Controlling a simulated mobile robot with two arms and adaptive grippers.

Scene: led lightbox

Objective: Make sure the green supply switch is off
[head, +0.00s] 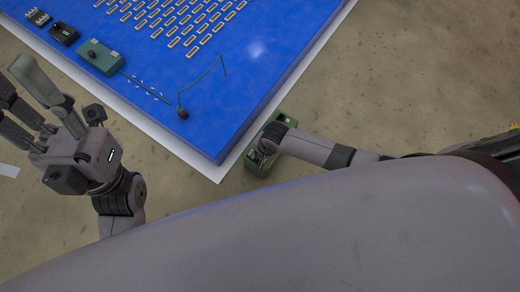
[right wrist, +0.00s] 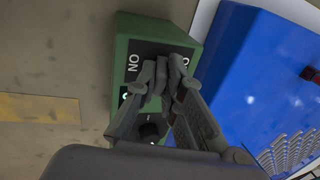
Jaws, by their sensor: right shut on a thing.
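The green supply box (right wrist: 128,50) stands beside the blue board in the right wrist view. The box also shows in the head view (head: 286,120), partly under my arm. My right gripper (right wrist: 163,72) is shut at the dark face, on the switch; the fingers hide its lever, so I cannot tell its position. My left gripper (head: 28,98) is open and empty.
The blue board (head: 225,110) with a white border lies next to the box. It holds rows of small parts, a teal box (head: 100,57) with a thin rod, a small dark-red part (head: 183,114) with green wires and dark modules (head: 63,33). Bare floor lies right of it.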

